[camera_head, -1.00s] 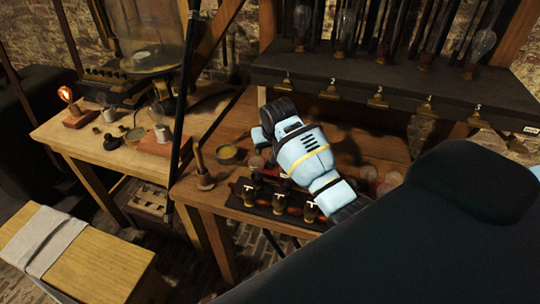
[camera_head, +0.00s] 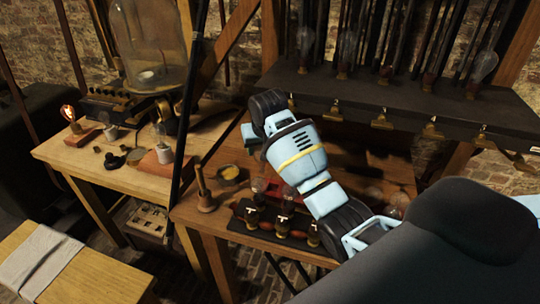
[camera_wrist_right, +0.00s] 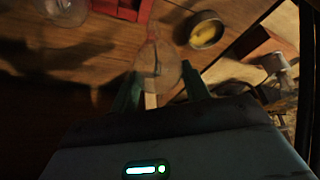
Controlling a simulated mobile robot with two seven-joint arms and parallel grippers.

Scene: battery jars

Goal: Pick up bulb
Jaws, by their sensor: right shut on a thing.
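My right gripper (camera_wrist_right: 160,88) has its two green fingers around a clear glass bulb (camera_wrist_right: 155,62), which shows between and beyond the fingertips in the right wrist view. The gripper is shut on it. In the head view my right arm reaches in from the right over the wooden bench. A green part of the gripper (camera_head: 250,138) shows beside the arm, and the held bulb is hidden or too dark to make out. Another clear bulb (camera_wrist_right: 65,8) is at the top left of the wrist view. My left gripper is not in view.
A red box (camera_wrist_right: 122,8) and a round bowl with yellow contents (camera_wrist_right: 206,30) stand on the bench. A wooden-handled tool (camera_head: 204,190) and a black rack with brass sockets (camera_head: 268,233) are near its front edge. A dark shelf with bulbs (camera_head: 400,98) stands behind.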

